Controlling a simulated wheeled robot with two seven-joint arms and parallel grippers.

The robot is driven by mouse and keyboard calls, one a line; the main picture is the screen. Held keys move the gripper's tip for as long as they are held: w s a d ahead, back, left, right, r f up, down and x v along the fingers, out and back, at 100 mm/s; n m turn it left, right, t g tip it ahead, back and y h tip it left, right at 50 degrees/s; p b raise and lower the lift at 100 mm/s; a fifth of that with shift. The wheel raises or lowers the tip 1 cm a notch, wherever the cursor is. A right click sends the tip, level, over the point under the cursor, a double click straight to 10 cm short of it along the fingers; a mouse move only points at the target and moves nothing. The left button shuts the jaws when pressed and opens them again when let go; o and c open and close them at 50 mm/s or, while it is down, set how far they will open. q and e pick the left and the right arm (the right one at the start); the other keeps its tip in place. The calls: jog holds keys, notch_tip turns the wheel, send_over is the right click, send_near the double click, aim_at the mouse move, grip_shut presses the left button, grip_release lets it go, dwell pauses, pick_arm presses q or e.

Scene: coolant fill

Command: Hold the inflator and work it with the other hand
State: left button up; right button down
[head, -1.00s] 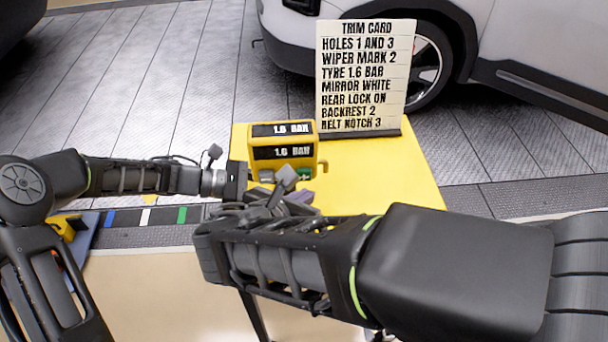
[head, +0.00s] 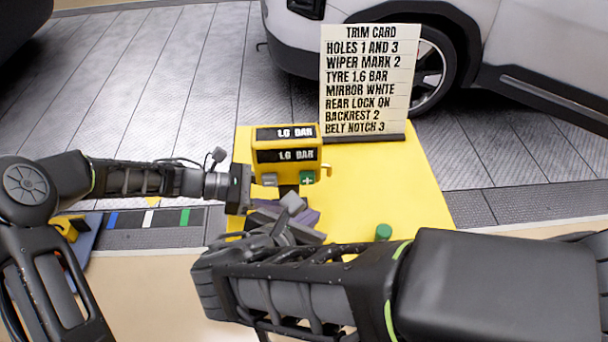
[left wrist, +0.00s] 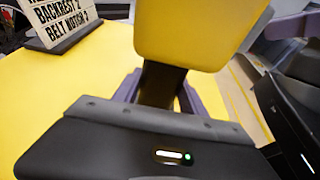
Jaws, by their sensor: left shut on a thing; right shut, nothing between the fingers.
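My left gripper (left wrist: 160,92) is shut on the inflator's dark stem below the yellow body, with purple fingers on both sides in the left wrist view. My right gripper (head: 292,204) is shut and empty, its grey tips just below and in front of the buttons, apart from the plus button. My right wrist hides part of the table's front.
A trim card (head: 367,80) stands behind the inflator at right and lists TYRE 1.6 BAR. A green round piece (head: 383,232) is on the yellow table top (head: 400,185) near my right arm. The table's right side is mostly clear. A car with a wheel is behind.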

dwell(0.9)
pick_arm(q)
jog(key=o, duration=1.2)
jog(key=shift+o, duration=0.2)
jog(key=v, duration=1.2)
